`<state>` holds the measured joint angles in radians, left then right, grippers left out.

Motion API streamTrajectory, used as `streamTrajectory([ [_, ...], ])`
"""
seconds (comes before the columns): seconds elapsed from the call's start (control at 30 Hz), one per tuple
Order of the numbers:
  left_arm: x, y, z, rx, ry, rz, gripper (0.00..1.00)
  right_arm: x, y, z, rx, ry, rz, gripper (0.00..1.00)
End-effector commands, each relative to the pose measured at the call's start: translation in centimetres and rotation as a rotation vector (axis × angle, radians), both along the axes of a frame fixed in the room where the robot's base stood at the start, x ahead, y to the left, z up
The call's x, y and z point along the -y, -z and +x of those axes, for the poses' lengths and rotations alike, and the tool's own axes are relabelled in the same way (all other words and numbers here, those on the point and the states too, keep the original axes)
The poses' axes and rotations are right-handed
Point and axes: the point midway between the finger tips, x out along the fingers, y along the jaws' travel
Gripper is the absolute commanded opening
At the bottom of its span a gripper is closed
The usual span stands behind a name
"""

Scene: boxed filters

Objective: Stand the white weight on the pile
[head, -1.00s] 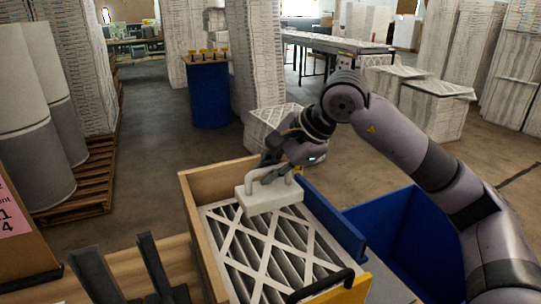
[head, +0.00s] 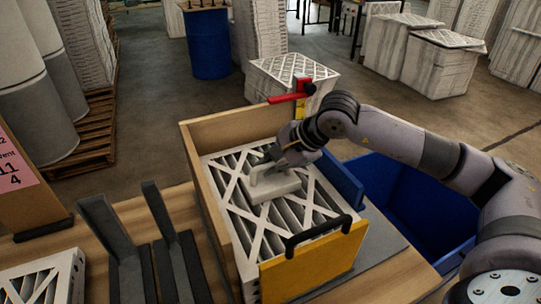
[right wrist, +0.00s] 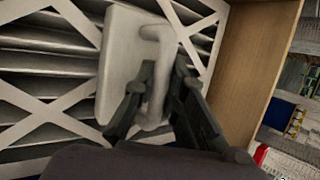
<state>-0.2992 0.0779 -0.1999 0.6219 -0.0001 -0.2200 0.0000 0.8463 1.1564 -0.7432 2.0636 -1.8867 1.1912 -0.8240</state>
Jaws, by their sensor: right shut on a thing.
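The white weight (head: 277,188) is a flat block with a raised handle, and it is level. It is at or just above the top of the pile of white-framed pleated filters (head: 245,222), towards the back; I cannot tell whether it touches. The pile sits in a wooden box (head: 203,203). My right gripper (head: 284,160) is shut on the weight's handle from above. The right wrist view shows the weight (right wrist: 117,72) with my right gripper's dark fingers (right wrist: 160,100) around the handle. My left gripper is not in view.
The box has a yellow front panel (head: 315,262) with a black handle and a blue right side (head: 343,183). A red clamp (head: 290,97) stands at its back. A blue bin (head: 400,205) is at right. Dark upright brackets (head: 105,235) stand on the wooden table at left.

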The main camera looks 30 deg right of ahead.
Motion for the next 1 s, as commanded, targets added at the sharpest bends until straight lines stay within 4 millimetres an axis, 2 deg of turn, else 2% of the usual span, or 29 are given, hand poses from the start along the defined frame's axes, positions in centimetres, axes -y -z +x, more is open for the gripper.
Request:
streamTrajectory([
  [0.03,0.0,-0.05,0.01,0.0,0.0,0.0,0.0,-0.03,-0.45,0.18,0.012,0.0,0.004,0.0],
  [0.33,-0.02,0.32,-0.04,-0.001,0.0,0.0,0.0,-0.04,-0.19,0.19,0.012,0.0,0.004,0.0],
  [0.37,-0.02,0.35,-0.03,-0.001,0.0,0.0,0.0,-0.01,0.24,0.02,0.001,0.0,0.0,0.12],
  [0.63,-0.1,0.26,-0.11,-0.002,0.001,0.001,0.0,-0.01,0.14,0.01,0.0,-0.001,0.001,0.3],
  [1.0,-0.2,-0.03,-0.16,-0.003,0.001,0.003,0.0,-0.01,-0.13,0.02,0.0,-0.001,0.001,0.32],
])
